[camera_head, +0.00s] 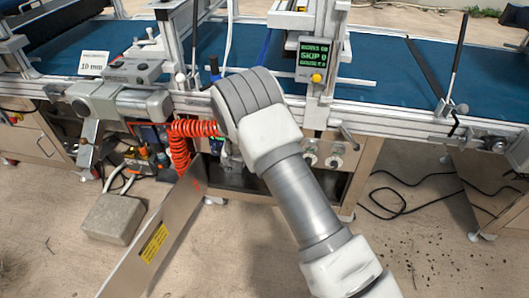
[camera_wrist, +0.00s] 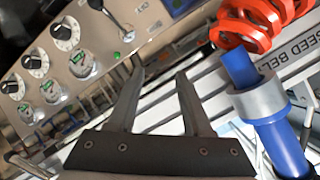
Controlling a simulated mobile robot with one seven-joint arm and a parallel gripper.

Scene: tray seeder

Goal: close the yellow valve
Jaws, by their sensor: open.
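I cannot make out a yellow valve for certain in either view. In the head view a small orange-yellow fitting (camera_head: 138,153) sits low under the conveyor, left of a coiled orange hose (camera_head: 180,145); it is too small to tell whether it is the valve. My gripper (camera_wrist: 160,73) is open and empty in the wrist view, its fingers pointing toward the machine frame. In the head view my arm hides the gripper. The wrist view shows no yellow valve near the fingers.
In the wrist view a metal panel with several black dials (camera_wrist: 66,34) is at upper left. A blue pipe with a grey collar (camera_wrist: 262,101) is close on the right, below an orange coil (camera_wrist: 250,22). In the head view a small display (camera_head: 312,58) has a yellow knob (camera_head: 316,78) below.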

